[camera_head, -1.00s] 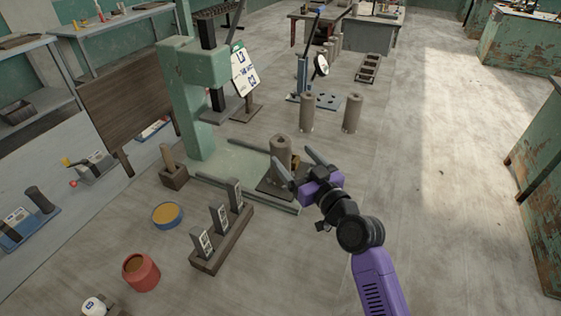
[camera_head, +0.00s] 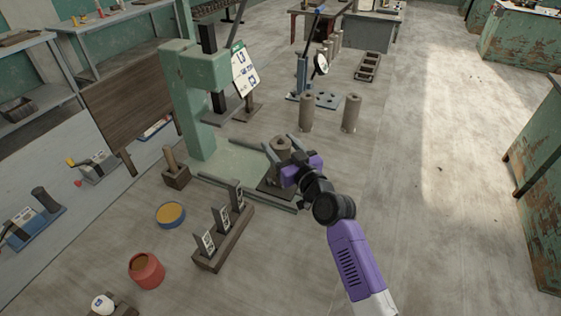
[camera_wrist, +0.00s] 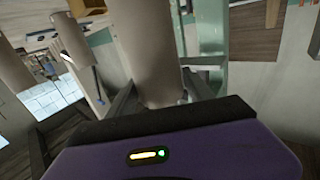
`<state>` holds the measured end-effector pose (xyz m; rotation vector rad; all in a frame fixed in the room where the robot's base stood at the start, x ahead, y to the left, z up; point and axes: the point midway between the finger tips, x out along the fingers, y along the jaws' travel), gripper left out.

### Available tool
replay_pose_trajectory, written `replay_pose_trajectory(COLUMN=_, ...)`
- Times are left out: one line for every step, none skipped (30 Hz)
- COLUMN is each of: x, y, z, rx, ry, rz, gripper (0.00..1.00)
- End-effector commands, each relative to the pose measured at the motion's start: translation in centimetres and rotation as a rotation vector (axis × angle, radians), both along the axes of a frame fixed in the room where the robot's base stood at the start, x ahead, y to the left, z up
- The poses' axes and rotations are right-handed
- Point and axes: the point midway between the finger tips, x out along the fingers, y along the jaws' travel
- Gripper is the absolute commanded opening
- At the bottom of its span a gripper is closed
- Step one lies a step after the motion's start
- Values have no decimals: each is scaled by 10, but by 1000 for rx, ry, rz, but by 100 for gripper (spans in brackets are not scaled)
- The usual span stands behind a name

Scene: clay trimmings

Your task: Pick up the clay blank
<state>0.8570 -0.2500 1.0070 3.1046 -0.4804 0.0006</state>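The clay blank (camera_head: 282,147) is a grey-brown upright cylinder with a hole in its top. It stands on a dark square plate (camera_head: 266,189) at the foot of the green press (camera_head: 196,110). My purple gripper (camera_head: 279,146) is at the blank, one finger on each side. In the wrist view the blank (camera_wrist: 150,45) rises between the spread fingers (camera_wrist: 160,92). A narrow gap shows on the right; contact on the left cannot be told. The gripper body hides the blank's lower part.
Two similar cylinders (camera_head: 306,113) (camera_head: 351,113) stand behind, to the right. Grey rails (camera_head: 246,192) run along the press base. A wooden block with several labelled plates (camera_head: 224,240) stands in front. A red pot (camera_head: 146,270) and a yellow-topped tin (camera_head: 170,214) are at left. Floor at right is clear.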

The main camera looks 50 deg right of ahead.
Motion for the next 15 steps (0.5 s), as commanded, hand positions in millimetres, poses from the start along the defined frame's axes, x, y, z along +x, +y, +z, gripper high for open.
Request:
replay_pose_trajectory(x=0, y=0, z=0, rx=0, ry=0, rz=0, gripper=48)
replay_pose_trajectory(x=0, y=0, z=0, rx=0, ry=0, rz=0, gripper=42)
replay_pose_trajectory(x=0, y=0, z=0, rx=0, ry=0, rz=0, gripper=34)
replay_pose_trajectory(x=0, y=0, z=0, rx=0, ry=0, rz=0, gripper=28)
replay_pose_trajectory(x=0, y=0, z=0, rx=0, ry=0, rz=0, gripper=22)
replay_pose_trajectory(x=0, y=0, z=0, rx=0, ry=0, rz=0, gripper=15)
replay_pose_trajectory(x=0, y=0, z=0, rx=0, ry=0, rz=0, gripper=9)
replay_pose_trajectory(x=0, y=0, z=0, rx=0, ry=0, rz=0, gripper=3)
replay_pose_trajectory(x=0, y=0, z=0, rx=0, ry=0, rz=0, gripper=0)
replay_pose_trajectory(x=0, y=0, z=0, rx=0, ry=0, rz=0, gripper=0)
replay_pose_trajectory(x=0, y=0, z=0, rx=0, ry=0, rz=0, gripper=0)
replay_pose_trajectory(x=0, y=0, z=2, rx=-1, ry=-4, rz=-1, gripper=0)
replay_pose_trajectory(x=0, y=0, z=2, rx=-1, ry=-4, rz=-1, gripper=0)
replay_pose_trajectory(x=0, y=0, z=2, rx=-1, ry=-4, rz=-1, gripper=0)
replay_pose_trajectory(x=0, y=0, z=2, rx=-1, ry=-4, rz=-1, gripper=0)
